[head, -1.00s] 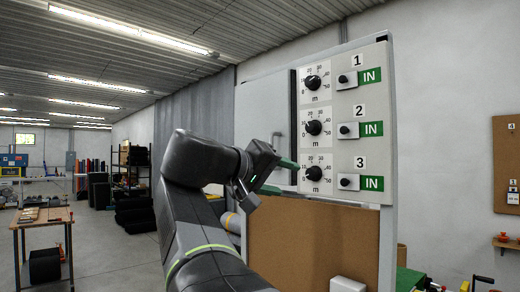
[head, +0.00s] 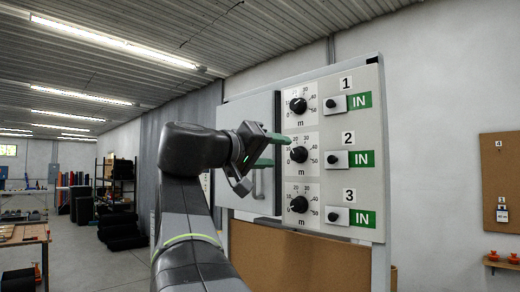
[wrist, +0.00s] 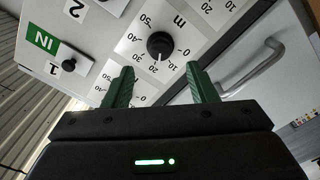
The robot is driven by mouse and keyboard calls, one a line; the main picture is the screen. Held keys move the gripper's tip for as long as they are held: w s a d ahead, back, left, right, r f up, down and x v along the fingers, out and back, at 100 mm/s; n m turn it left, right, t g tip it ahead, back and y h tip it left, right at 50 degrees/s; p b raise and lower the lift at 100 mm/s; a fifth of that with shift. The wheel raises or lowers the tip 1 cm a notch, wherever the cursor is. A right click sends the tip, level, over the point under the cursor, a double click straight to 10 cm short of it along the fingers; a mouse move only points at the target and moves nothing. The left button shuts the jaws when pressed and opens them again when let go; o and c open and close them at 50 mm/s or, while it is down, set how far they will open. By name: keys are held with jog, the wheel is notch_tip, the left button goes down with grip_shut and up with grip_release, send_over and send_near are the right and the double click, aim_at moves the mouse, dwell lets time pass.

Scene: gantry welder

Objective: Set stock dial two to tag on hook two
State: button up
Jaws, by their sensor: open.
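Stock dial two (head: 300,151) is the middle of three black knobs on the white panel, with a metre scale around it. My gripper (head: 274,150) is just left of and in front of dial two. In the wrist view its two green fingers (wrist: 159,75) are apart and empty, with the dial beyond the gap.
Dial one (head: 298,105) and dial three (head: 299,204) sit above and below. Switches with green IN labels (head: 361,159) are to the right. A grey cabinet door (head: 248,110) with a handle (wrist: 252,70) is beside the dials.

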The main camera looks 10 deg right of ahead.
aim_at(294, 154)
jog(key=shift+p+x, duration=0.85)
jog(key=shift+x, duration=2.15)
jog(key=shift+c, duration=0.2)
jog(key=shift+f, duration=0.1)
jog(key=c, duration=0.9)
